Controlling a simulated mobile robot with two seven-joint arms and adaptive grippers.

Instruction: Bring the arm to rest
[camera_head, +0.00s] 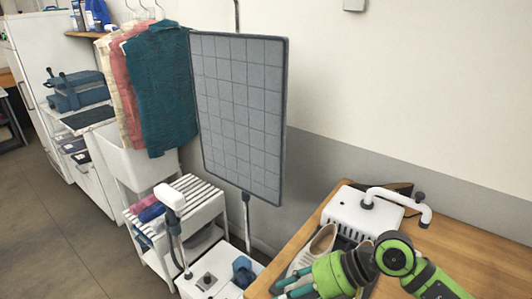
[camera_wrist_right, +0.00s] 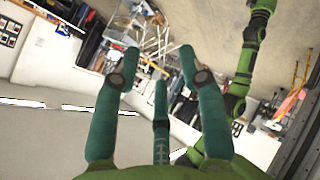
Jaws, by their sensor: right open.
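My right arm, green with dark joints, comes in from the lower right in the head view. My right gripper (camera_head: 282,284) has teal fingers that point left over the front left part of the wooden table. In the right wrist view the fingers of the right gripper (camera_wrist_right: 160,65) stand apart with nothing between them. My left gripper is in neither view.
On the wooden table (camera_head: 465,240), a beige shoe (camera_head: 322,240) and a white appliance with a bent pipe (camera_head: 358,216) are close to my right gripper. A gridded grey board (camera_head: 240,115) stands behind. A slatted white rack (camera_head: 205,196) is left.

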